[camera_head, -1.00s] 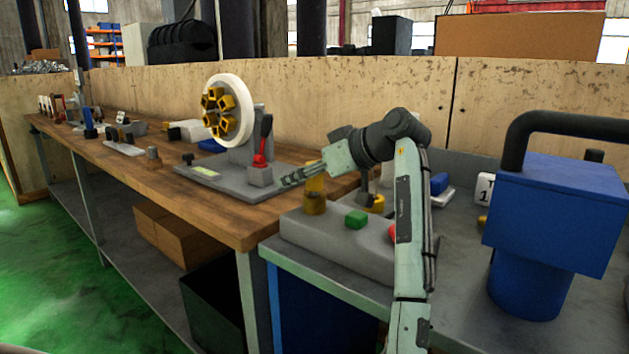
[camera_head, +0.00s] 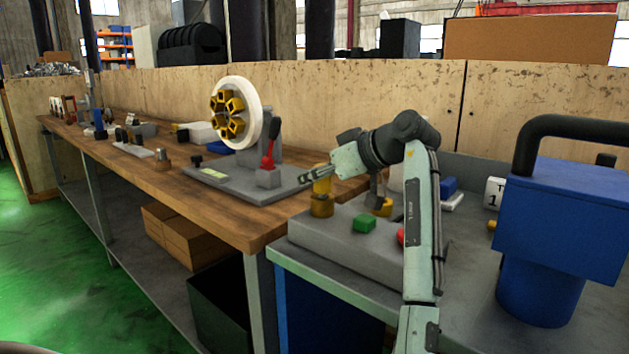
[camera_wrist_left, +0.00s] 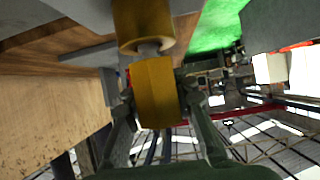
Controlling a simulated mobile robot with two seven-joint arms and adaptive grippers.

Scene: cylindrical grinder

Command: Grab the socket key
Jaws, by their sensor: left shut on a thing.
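The yellow socket key (camera_head: 321,203) stands upright at the back left of a grey block. My left gripper (camera_head: 315,178) reaches it from the right, with its fingers around the upper part. In the left wrist view, the key's yellow six-sided part (camera_wrist_left: 156,92) sits between the two fingers (camera_wrist_left: 157,108), and the left gripper is shut on it. A wider yellow round part (camera_wrist_left: 143,22) shows beyond, joined by a short grey neck. My right gripper is in neither view.
The grey block (camera_head: 345,250) carries a green button (camera_head: 364,223) and a red one (camera_head: 401,236). A blue machine (camera_head: 560,210) stands at right. A white wheel with yellow sockets (camera_head: 236,113) and a red lever (camera_head: 268,161) stand on the wooden bench (camera_head: 225,215).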

